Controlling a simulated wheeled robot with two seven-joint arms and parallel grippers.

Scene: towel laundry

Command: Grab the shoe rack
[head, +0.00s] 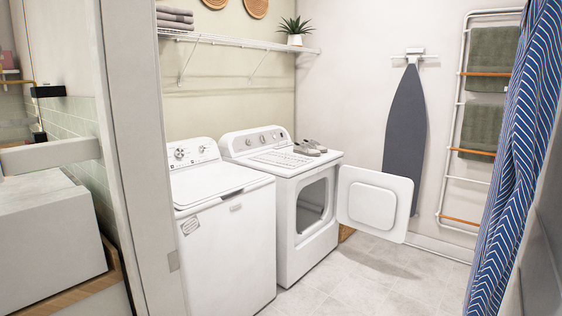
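I cannot clearly make out a shoe rack in the head view. A pair of grey shoes (311,146) sits on top of the white dryer (305,255), near its right rear side. A small brown wooden piece (346,232) shows low behind the dryer's open door (375,201). Most of it is hidden, so I cannot tell what it is. Neither of my grippers is in view.
A white washer (228,245) stands left of the dryer. An ironing board (405,125) hangs on the back wall. A towel ladder (455,125) and a blue striped curtain (515,170) are at right. A door frame (140,150) stands at left. Tiled floor (350,285) is clear in front.

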